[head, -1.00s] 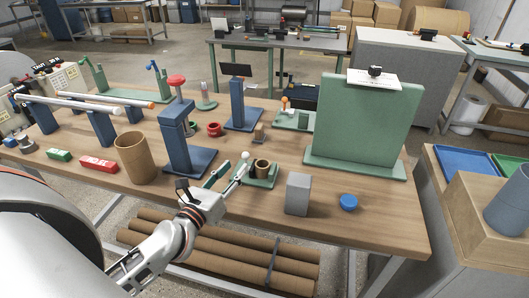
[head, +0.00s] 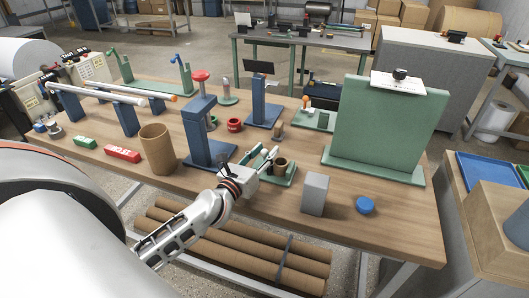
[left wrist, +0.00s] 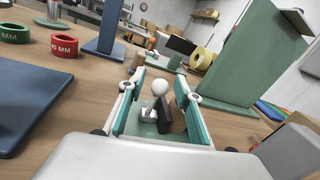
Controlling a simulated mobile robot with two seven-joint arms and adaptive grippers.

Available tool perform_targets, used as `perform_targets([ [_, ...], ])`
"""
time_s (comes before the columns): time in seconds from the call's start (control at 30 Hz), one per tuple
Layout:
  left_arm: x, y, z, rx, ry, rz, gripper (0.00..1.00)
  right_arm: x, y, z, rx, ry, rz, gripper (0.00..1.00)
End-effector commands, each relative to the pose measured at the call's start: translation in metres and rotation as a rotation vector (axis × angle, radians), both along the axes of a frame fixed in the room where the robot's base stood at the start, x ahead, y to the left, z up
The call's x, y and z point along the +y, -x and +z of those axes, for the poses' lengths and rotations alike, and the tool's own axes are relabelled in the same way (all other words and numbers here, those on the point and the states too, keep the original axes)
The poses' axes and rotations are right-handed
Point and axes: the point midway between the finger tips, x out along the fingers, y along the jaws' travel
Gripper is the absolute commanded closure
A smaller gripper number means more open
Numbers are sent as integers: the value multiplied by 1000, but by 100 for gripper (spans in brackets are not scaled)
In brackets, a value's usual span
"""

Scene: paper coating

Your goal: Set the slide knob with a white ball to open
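The slide knob has a white ball (left wrist: 160,87) on a white stem and sits on a small green base (head: 290,179). In the left wrist view the ball stands between the two green-padded fingers of my left gripper (head: 261,153), with a gap on both sides. The gripper is open and reaches over the base from the front left. A dark block (left wrist: 166,116) and a brown cylinder (head: 281,167) stand beside the knob. The lower end of the stem and its slot are partly hidden. My right gripper is not in view.
A blue stand (head: 205,140) is left of the gripper, and a grey block (head: 315,194) and blue disc (head: 365,205) are to the right. A tall green panel (head: 385,125) stands behind right.

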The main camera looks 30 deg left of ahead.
Motion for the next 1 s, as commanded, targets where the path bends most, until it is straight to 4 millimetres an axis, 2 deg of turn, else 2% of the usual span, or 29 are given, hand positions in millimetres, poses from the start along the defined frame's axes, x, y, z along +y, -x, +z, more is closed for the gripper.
perform_targets([
  [0.03, 0, 0, 0, 0, 0, 0, 69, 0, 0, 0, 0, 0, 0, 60],
  [0.1, 0, 0, 0, 0, 0, 0, 87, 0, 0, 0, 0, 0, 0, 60],
  [0.17, 0, 0, 0, 0, 0, 0, 100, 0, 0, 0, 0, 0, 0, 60],
  [0.37, 2, 1, 0, 0, -2, 0, 100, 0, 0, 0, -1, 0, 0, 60],
  [0.57, 21, 5, 0, -1, -4, 1, 100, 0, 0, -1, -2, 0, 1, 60],
  [0.8, 21, 5, 1, -1, -2, 2, 100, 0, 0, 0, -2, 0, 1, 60],
  [0.83, 21, 5, 1, -1, -1, 2, 76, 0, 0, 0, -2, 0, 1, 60],
  [0.87, 21, 5, 1, -1, -1, 2, 68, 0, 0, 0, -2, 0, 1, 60],
  [1.0, 20, 5, 1, -1, -1, 1, 66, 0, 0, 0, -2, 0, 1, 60],
])
